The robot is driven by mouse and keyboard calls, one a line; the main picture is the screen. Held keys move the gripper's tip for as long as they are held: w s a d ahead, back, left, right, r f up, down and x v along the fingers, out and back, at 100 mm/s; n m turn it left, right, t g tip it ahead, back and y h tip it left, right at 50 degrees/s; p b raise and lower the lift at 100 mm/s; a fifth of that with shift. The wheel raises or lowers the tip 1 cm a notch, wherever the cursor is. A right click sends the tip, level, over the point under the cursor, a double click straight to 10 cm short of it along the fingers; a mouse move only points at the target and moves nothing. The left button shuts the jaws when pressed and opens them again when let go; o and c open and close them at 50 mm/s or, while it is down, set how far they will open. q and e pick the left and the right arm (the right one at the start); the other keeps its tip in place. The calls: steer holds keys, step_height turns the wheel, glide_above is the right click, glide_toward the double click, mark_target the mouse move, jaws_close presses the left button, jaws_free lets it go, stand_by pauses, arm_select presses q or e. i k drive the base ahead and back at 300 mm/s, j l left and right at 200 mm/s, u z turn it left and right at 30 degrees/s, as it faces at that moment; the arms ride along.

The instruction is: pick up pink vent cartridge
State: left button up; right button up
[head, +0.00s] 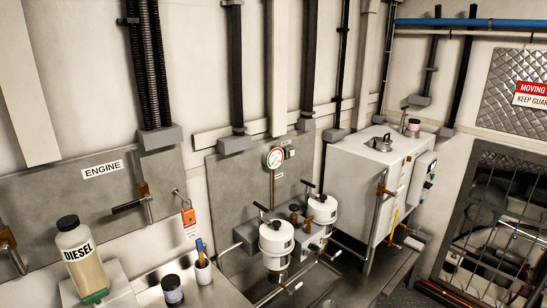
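A small, short cylinder (413,126) with a pinkish-grey look stands upright on top of the white box, towards its back right corner. It is the only thing in view that could be the pink vent cartridge, but it is too small to be sure. The white box (357,173) stands right of the middle, against the back wall, with a round metal cap (381,142) on its top. Neither of my grippers shows in the head view.
Two white canisters with black handles (276,240) (322,212) stand left of the box. A diesel bottle (80,260), a dark jar (172,290) and a white cup (202,270) are at lower left. A mesh guard (495,245) is at right.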

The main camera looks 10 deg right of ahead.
mark_target(413, 124)
steer(key=i+l+u, duration=0.1)
steer(key=l, duration=0.4)
steer(key=i+l+u, duration=0.1)
steer(key=l, duration=0.4)
steer(key=i+l+u, duration=0.1)
steer(key=i+l, duration=0.15)
steer(key=l, duration=0.3)
steer(key=i+l+u, duration=0.1)
steer(key=l, duration=0.45)
steer(key=i+l+u, duration=0.1)
steer(key=l, duration=0.4)
